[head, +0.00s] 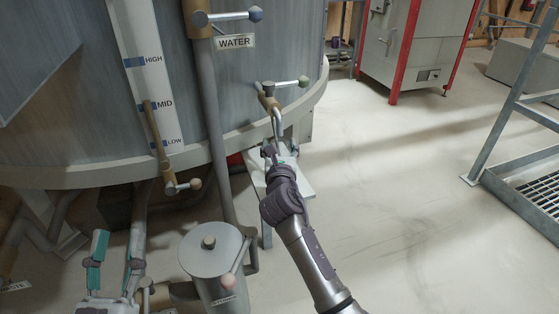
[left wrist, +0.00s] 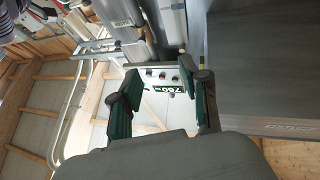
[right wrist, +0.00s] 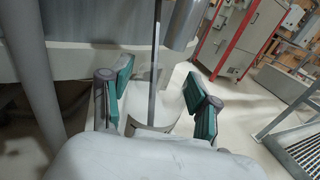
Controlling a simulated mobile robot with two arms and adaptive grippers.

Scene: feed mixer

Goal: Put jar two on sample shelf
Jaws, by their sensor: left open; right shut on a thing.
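My right gripper (head: 277,150) is below the metal spout (head: 277,120) at the mixer's edge. In the right wrist view its teal-padded fingers (right wrist: 156,88) stand apart around a pale thing, hard to make out against the bright floor; no label shows, so I cannot tell whether it is jar two. My left gripper (head: 114,258) is open and empty at the lower left, left of a lidded metal can; it also shows in the left wrist view (left wrist: 160,88). A small pale platform (head: 306,186) stands beneath my right gripper; I cannot tell whether it is the sample shelf.
The mixer tank (head: 70,100) with its level gauge fills the left. The lidded metal can (head: 210,262) stands in front of it. A red-edged cabinet (head: 410,45) is at the back, and a metal step frame (head: 490,150) is at right. The floor between is clear.

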